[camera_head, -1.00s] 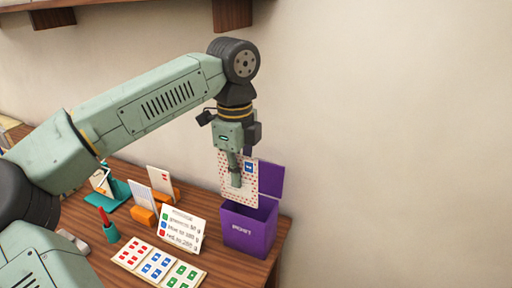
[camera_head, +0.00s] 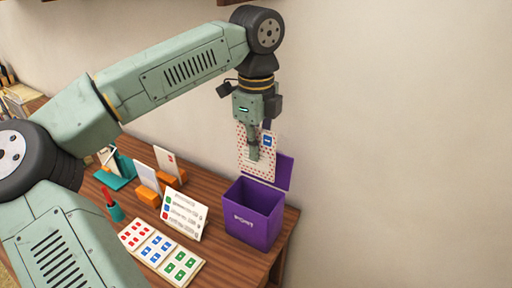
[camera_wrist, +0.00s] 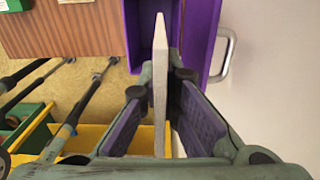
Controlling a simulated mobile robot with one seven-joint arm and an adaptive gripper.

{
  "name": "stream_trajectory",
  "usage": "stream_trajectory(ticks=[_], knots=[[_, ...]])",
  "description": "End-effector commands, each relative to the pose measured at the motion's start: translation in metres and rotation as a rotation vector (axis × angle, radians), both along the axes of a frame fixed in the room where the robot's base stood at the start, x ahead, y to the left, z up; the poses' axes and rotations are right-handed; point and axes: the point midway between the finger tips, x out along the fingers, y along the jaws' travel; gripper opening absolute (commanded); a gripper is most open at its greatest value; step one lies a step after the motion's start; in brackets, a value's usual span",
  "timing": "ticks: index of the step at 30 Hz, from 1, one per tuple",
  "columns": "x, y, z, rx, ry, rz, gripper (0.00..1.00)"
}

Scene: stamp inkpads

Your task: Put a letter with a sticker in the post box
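My gripper (camera_head: 254,150) is shut on a letter (camera_head: 244,157) with a red dotted pattern and holds it upright. A blue sticker (camera_head: 267,141) is on the letter's upper right part. The purple post box (camera_head: 255,217) stands at the table's right end, with its lid (camera_head: 283,172) open behind. The letter hangs above the box's open top, its lower edge near the rim. In the wrist view the letter (camera_wrist: 160,85) shows edge-on between the finger pads, and its far end overlaps the opening between the post box walls (camera_wrist: 203,35).
Sticker sheets in red (camera_head: 136,234), blue (camera_head: 157,249) and green (camera_head: 180,265) lie left of the box, by a sign (camera_head: 184,214). Two more letters (camera_head: 147,174) stand in orange holders (camera_head: 148,196).

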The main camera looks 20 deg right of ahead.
Motion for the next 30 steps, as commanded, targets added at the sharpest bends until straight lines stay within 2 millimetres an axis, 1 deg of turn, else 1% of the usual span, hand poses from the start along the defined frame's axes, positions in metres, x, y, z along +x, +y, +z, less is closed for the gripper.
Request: stream_trajectory(ticks=[8,24,30], knots=[[0.000,0.000,-0.017,0.001,0.001,0.000,0.00],[0.000,0.000,-0.071,0.001,0.001,0.001,0.00],[0.000,0.000,-0.087,0.001,0.001,0.001,0.00]])
